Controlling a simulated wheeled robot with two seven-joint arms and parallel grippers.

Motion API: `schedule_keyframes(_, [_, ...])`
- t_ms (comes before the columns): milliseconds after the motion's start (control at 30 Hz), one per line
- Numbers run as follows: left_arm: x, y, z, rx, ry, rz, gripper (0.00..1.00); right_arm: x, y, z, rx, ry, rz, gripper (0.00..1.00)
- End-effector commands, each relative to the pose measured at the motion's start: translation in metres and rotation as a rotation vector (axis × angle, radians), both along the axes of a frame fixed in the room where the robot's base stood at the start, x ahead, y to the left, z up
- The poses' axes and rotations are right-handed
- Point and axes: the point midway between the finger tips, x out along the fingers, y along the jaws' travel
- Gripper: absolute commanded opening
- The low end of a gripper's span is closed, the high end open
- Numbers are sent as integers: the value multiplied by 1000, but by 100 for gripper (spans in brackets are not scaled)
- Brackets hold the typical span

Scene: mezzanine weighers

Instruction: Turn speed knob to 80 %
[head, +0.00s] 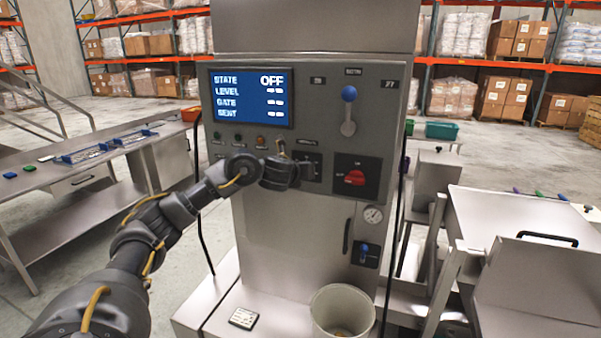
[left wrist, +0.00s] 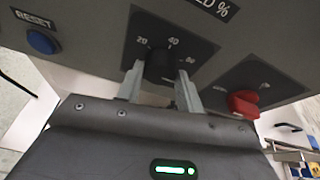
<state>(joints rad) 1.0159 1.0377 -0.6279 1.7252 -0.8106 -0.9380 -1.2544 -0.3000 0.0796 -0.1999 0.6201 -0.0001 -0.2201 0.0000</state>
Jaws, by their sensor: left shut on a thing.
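The black speed knob (left wrist: 160,66) shows in the left wrist view on the dark panel, under a dial with the marks 20 and 40 and a label ending in "D %". The fingers of my left gripper (left wrist: 160,84) stand on both sides of the knob and are shut on it. The pointer on the knob is too dark to read. In the head view my left gripper (head: 289,171) is at the panel front and mostly hides the knob. My right gripper is in neither view.
The panel screen (head: 250,97) reads STATE OFF. A red rotary switch (head: 354,177) sits right of the knob, and a blue-ended lever (head: 348,110) above it. A blue RESET button (left wrist: 43,41) is left in the wrist view. A pale bucket (head: 343,304) stands below.

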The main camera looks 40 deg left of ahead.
Motion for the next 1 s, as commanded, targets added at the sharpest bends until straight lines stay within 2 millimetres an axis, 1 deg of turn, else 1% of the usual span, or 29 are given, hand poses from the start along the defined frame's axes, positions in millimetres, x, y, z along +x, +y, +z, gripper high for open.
schedule_keyframes(200, [1, -1, -2, 181, 61, 1, 14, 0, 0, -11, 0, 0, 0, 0])
schedule_keyframes(500, [1, -2, -2, 369, 128, 2, 14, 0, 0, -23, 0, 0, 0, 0])
schedule_keyframes(700, [1, -2, -2, 441, 154, 2, 14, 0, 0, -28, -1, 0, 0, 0])
schedule_keyframes(1000, [1, -2, -2, 477, 168, 2, 14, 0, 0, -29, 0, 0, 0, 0])
